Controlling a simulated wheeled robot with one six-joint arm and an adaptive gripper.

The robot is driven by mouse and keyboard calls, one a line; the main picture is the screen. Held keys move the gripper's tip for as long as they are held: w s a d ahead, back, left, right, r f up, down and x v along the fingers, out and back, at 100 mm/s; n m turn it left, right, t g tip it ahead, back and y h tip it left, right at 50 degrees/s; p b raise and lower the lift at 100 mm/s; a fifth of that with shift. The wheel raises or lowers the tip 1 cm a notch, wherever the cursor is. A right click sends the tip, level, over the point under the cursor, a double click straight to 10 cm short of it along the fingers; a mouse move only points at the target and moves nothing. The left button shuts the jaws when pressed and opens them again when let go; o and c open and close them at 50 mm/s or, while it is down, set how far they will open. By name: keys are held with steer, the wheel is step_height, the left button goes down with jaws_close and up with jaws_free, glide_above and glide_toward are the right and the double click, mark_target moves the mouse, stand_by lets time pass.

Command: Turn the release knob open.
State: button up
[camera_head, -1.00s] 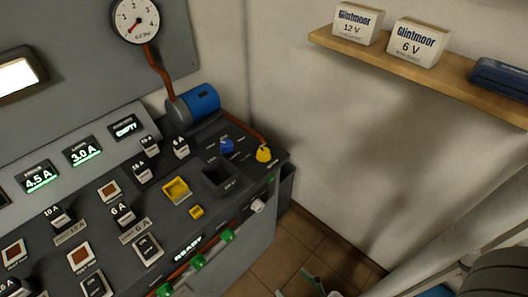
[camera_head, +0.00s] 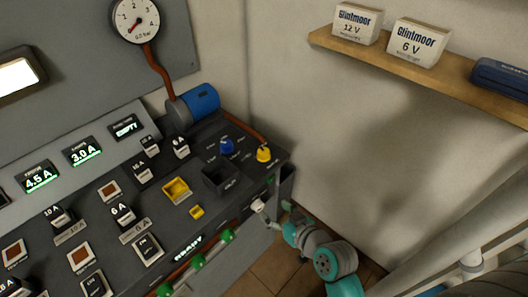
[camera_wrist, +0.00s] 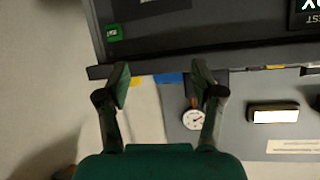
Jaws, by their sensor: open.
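Several controls sit at the right end of the dark bench. A blue knob (camera_head: 227,146) and a yellow knob (camera_head: 263,154) stand on its top, and a pale knob (camera_head: 257,206) sticks out of its front face. Their labels are too small to read, so I cannot tell which is the release knob. My gripper (camera_head: 279,212) is low in front of the bench's right end, just right of the pale knob. In the wrist view my gripper (camera_wrist: 162,82) has its fingers wide apart with nothing between them. No knob shows clearly there.
A blue cylinder (camera_head: 203,99) and a gauge (camera_head: 136,19) are at the back. A wooden shelf (camera_head: 430,78) with boxes is on the right wall. A pale post (camera_head: 455,230) stands at lower right.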

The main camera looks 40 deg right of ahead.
mark_target(266, 153)
steer(key=w+d+r+n+y, duration=0.2)
steer(key=w+d+r, duration=0.5)
steer(key=d, duration=0.4)
steer(key=x, duration=0.6)
steer(key=r+x, duration=0.1)
steer(key=x, duration=0.2)
steer(key=shift+w+a, duration=0.1)
steer(key=shift+w, duration=0.4)
steer(key=shift+t, duration=0.3)
steer(key=c, duration=1.2)
